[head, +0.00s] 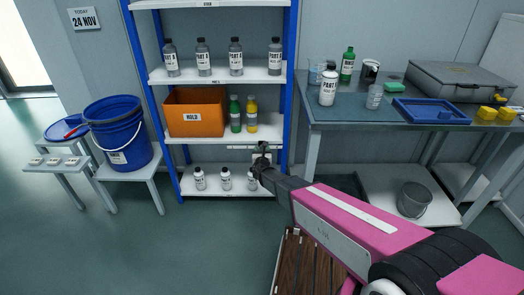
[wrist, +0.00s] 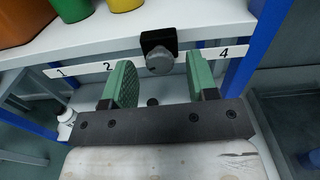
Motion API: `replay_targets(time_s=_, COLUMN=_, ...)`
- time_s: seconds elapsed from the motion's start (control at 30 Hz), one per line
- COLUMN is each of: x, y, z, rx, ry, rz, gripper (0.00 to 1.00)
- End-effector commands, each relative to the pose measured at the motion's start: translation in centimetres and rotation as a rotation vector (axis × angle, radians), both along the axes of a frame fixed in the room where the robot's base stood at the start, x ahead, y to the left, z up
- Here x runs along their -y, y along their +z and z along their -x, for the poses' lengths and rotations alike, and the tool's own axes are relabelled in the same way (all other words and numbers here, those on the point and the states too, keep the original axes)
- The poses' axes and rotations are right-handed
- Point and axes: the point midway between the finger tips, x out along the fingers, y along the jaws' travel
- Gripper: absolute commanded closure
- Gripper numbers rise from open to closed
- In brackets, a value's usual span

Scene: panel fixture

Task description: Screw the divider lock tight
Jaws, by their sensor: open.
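The divider lock (wrist: 159,57) is a grey round knob on a black bracket at the front edge of a white shelf. It sits between the labels 2 and 4. My gripper (wrist: 160,80) is open and empty. Its two green-padded fingers point toward the shelf edge, one to each side of the knob in the picture. The knob appears at or just beyond the fingertips; I cannot tell whether it lies between them, and no contact shows. In the head view my gripper (head: 262,162) is at the rack's middle shelf edge and hides the lock.
The shelf (head: 207,139) bears an orange HOLD bin (head: 195,113), a green bottle (head: 235,113) and a yellow bottle (head: 252,114) above the lock. A blue rack post (wrist: 262,45) stands close on the right. White bottles (head: 225,179) stand on the shelf below.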

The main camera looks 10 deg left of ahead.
Motion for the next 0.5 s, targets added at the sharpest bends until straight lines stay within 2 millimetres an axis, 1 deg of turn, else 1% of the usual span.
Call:
replay_targets(time_s=0.03, x=-0.13, y=-0.04, z=-0.43, rx=0.000, ry=0.000, rz=0.000, gripper=0.47)
replay_targets(time_s=0.1, x=-0.16, y=0.01, z=-0.60, rx=0.000, ry=0.000, rz=0.000, gripper=0.47)
replay_targets(time_s=0.3, x=-0.14, y=0.05, z=-0.56, rx=0.000, ry=0.000, rz=0.000, gripper=0.47)
replay_targets(time_s=0.33, x=-0.15, y=0.05, z=-0.56, rx=0.000, ry=0.000, rz=0.000, gripper=0.50)
replay_targets(time_s=0.37, x=-0.13, y=0.05, z=-0.55, rx=0.000, ry=0.000, rz=0.000, gripper=0.60)
replay_targets(time_s=0.4, x=-0.14, y=0.05, z=-0.55, rx=0.000, ry=0.000, rz=0.000, gripper=0.73)
replay_targets(time_s=0.47, x=-0.13, y=0.05, z=-0.55, rx=0.000, ry=0.000, rz=0.000, gripper=0.92)
replay_targets(time_s=0.5, x=-0.14, y=0.05, z=-0.55, rx=0.000, ry=0.000, rz=0.000, gripper=0.97)
